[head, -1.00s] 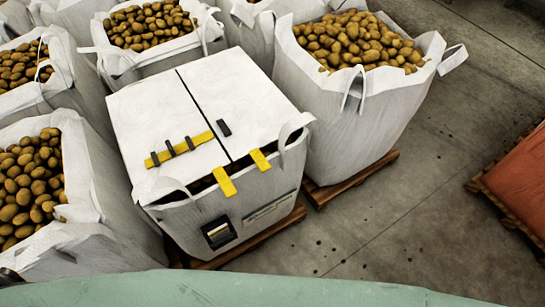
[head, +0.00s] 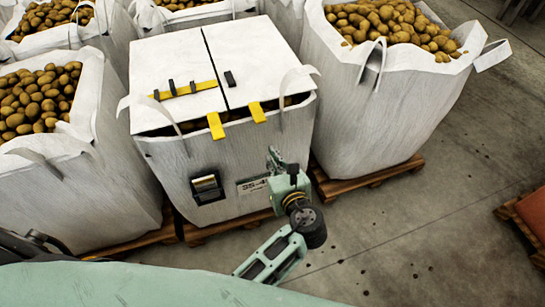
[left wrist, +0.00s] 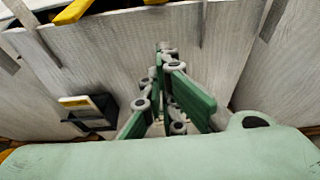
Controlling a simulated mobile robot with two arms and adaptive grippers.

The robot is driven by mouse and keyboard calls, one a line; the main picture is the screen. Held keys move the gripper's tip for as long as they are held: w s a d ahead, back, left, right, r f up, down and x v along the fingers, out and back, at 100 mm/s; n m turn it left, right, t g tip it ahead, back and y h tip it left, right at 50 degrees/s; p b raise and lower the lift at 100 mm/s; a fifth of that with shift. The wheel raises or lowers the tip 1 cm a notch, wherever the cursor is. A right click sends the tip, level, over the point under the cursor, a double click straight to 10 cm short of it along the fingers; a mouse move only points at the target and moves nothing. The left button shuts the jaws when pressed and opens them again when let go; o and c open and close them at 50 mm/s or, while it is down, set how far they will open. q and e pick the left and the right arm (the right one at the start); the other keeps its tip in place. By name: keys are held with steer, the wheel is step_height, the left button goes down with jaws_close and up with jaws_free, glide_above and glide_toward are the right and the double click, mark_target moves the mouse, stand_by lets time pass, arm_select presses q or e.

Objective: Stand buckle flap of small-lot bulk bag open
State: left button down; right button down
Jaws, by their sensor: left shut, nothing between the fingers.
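The small-lot bulk bag (head: 240,155) is the white square bag in the middle of the head view. Two white flaps lie flat over its top, meeting at a dark seam. The left flap (head: 165,60) carries a yellow strap (head: 185,90) with dark buckle pieces; the right flap (head: 250,50) has one small dark piece. A yellow tab hangs at the front edge of each. My left gripper (head: 273,157) is shut and empty, in front of the bag's front wall, below the flaps. In the left wrist view its fingers (left wrist: 166,52) point at that wall. My right gripper is not in view.
Open bags of potatoes stand left (head: 85,170), right (head: 365,110) and behind. Loop handles (head: 290,85) rise at the bag's corners. A dark pocket (head: 207,187) is on its front wall. Concrete floor (head: 430,200) is clear at right, with a reddish pallet load (head: 535,212) at the edge.

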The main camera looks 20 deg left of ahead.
arm_select(q)
steer(key=w+a+p, duration=0.1)
steer(key=w+a, duration=0.3)
steer(key=w, duration=0.3)
steer(key=shift+a+r, duration=0.4)
steer(key=shift+r, duration=0.05)
